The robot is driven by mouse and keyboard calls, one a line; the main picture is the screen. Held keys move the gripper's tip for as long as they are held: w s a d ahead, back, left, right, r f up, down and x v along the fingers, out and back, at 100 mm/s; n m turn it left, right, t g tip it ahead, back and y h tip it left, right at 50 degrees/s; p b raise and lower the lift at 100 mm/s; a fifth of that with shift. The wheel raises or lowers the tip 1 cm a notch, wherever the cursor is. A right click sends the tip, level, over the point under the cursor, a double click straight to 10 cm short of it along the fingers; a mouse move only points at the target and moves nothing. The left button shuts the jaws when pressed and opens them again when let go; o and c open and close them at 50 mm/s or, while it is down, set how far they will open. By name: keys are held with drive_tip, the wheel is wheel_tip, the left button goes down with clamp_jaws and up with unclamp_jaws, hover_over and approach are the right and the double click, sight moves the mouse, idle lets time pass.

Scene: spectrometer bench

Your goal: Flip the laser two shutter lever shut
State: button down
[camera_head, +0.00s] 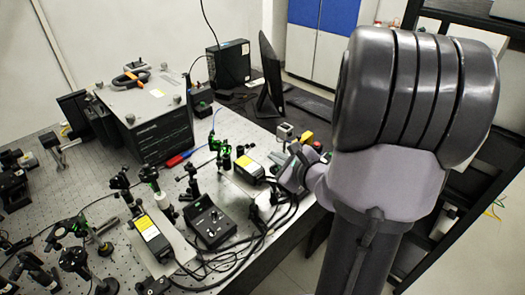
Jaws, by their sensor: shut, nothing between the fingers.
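Two laser boxes with yellow labels sit on the optical bench. The nearer laser (154,236) is left of a black control box. The farther laser (249,168) is on a plate near the bench's right edge. My gripper (293,172) is just right of the farther laser, small and partly hidden by my arm. Its fingers look shut and empty. I cannot tell whether it touches anything. Which laser is laser two is not readable. The shutter lever is too small to make out, so its position cannot be told.
A black control box (210,226) with knobs stands between the lasers. Black cables (262,232) run along the bench's right edge. Optic posts (122,183) crowd the left. A large instrument box (150,122), a monitor (269,80) and a computer tower (229,65) stand behind.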

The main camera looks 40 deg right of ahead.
drive_tip(key=b+x, duration=0.1)
drive_tip(key=x, duration=0.8)
drive_tip(key=shift+w+f+b, duration=0.15)
drive_tip(key=shift+w+b, duration=0.25)
